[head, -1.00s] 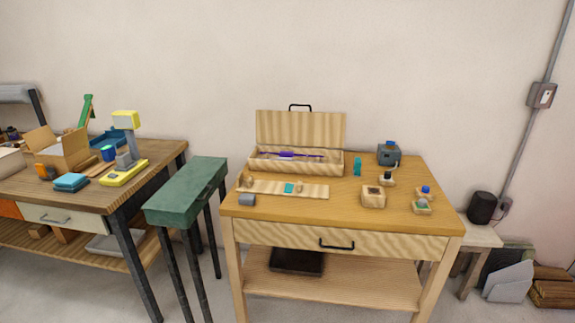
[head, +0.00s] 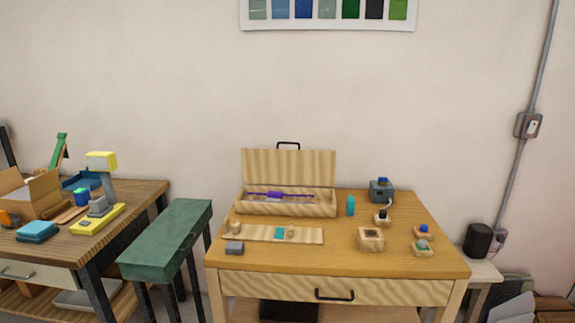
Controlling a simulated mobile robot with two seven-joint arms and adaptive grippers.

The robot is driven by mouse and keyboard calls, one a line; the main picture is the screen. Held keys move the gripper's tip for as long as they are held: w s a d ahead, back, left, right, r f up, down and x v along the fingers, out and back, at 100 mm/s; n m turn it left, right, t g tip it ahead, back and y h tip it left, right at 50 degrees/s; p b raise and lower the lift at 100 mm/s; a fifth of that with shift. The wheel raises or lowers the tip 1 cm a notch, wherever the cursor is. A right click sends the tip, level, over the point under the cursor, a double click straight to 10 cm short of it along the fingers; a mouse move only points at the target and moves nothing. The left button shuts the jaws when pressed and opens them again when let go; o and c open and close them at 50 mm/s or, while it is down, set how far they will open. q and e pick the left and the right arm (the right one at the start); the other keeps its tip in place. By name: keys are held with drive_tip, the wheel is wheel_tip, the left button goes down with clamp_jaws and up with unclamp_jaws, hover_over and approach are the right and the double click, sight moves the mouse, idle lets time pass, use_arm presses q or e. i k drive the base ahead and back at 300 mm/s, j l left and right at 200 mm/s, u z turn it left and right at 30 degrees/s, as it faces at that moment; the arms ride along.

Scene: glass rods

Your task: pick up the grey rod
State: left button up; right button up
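An open wooden case (head: 286,210) with its lid raised stands at the back left of the wooden workbench (head: 340,256). A thin purple rod (head: 300,196) with a thicker middle lies in the case. I cannot make out a grey rod for sure; anything deeper in the case is hidden by its front wall or too small to tell. Neither of my grippers is in view.
A pale wooden strip (head: 252,234) with small pieces lies before the case. A teal upright piece (head: 350,206), a grey-blue device (head: 381,191) and wooden blocks (head: 370,239) stand to the right. A green narrow table (head: 165,244) stands left. The bench's front middle is clear.

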sight(268, 200)
drive_tip(key=i+j, duration=0.35)
drive_tip(key=i+j+z, duration=0.15)
drive_tip(key=i+j, duration=0.2)
drive_tip(key=i, duration=0.25)
